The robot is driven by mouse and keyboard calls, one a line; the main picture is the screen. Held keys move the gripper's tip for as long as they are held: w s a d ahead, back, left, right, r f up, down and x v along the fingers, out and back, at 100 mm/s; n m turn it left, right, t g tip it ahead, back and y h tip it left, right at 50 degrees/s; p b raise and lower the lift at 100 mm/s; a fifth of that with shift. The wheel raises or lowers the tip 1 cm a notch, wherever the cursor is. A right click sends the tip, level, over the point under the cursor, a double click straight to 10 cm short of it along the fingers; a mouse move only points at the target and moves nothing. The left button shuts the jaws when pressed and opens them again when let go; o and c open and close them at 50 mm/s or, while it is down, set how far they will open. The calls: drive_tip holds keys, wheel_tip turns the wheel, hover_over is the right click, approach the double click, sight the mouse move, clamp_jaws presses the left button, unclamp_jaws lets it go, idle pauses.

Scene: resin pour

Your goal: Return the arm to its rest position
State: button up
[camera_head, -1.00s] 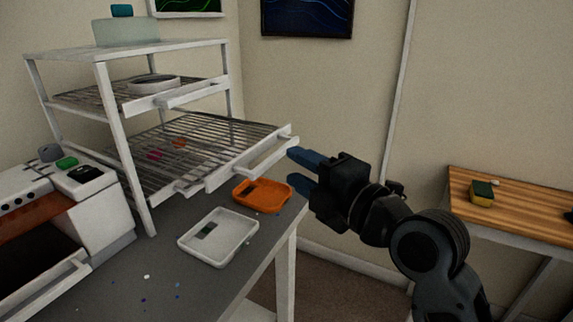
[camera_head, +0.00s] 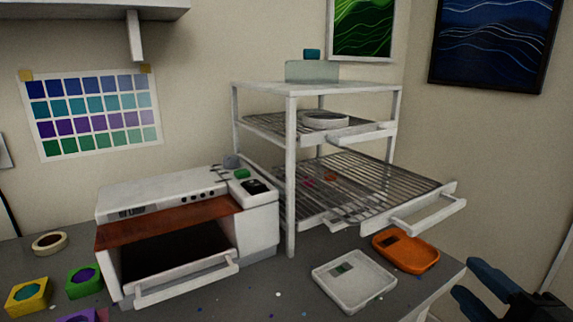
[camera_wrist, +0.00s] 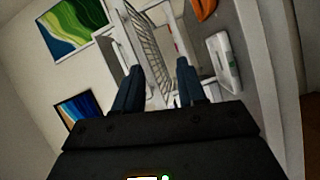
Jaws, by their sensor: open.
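My gripper (camera_head: 478,287) shows at the lower right edge of the head view, to the right of the table corner, with only its blue fingers and part of its black body in frame. In the wrist view my gripper (camera_wrist: 158,85) has its two blue fingers apart with nothing between them. Beyond the fingers the wrist view shows the wire shelf (camera_wrist: 148,45) of the rack. The rest of the arm is out of the head view.
A white rack (camera_head: 291,170) has its lower wire shelf pulled out. A white tray (camera_head: 353,280) and an orange tray (camera_head: 422,257) lie on the grey table (camera_head: 245,298). A white oven (camera_head: 170,195) stands open at left. Coloured moulds (camera_head: 30,291) sit at far left.

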drive_tip(key=s+a+f+m+g+h, duration=0.2)
drive_tip(key=s+f+m, duration=0.8)
drive_tip(key=s, duration=0.6)
drive_tip(key=s+a+f+m, duration=0.1)
drive_tip(key=s+m, duration=0.2)
drive_tip(key=s, duration=0.4)
drive_tip(key=s+a+m+y, duration=0.1)
drive_tip(key=s+a+m, duration=0.1)
drive_tip(key=s, duration=0.6)
drive_tip(key=shift+s+f+m+g, duration=0.3)
drive_tip(key=shift+f+m, duration=0.1)
drive_tip(key=shift+m, duration=0.2)
drive_tip(key=shift+a, duration=0.1)
